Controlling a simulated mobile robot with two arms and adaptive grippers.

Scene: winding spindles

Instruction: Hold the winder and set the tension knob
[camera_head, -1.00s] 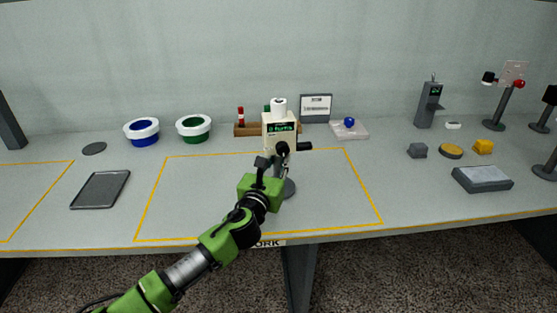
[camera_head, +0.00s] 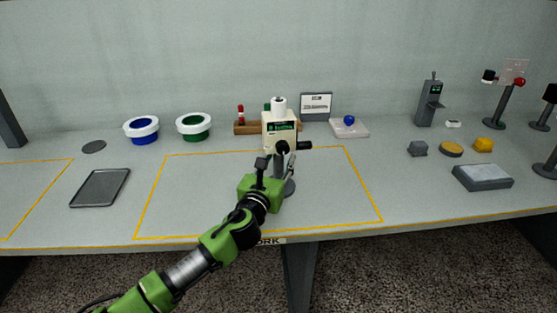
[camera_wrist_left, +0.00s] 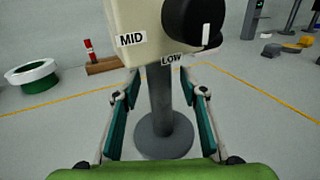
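The winder (camera_head: 279,130) is a cream box on a dark grey post with a round base, standing in the yellow-outlined area, with a white spool on top. Its black tension knob (camera_head: 282,147) faces me. In the left wrist view the knob (camera_wrist_left: 190,22) has a white mark on its right part; labels MID (camera_wrist_left: 131,39) and LOW (camera_wrist_left: 173,60) show beside and below it. My left gripper (camera_head: 277,163) is just below the box. In the left wrist view its open fingers (camera_wrist_left: 160,88) stand either side of the post (camera_wrist_left: 162,100), with gaps showing. My right gripper is out of view.
A dark tray (camera_head: 101,188) lies at left. Blue-lined (camera_head: 141,140) and green-lined (camera_head: 194,134) white bowls and a wooden rack (camera_head: 250,128) stand behind. A grey box (camera_head: 483,184) and small blocks lie at right. The outlined area beside the winder is clear.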

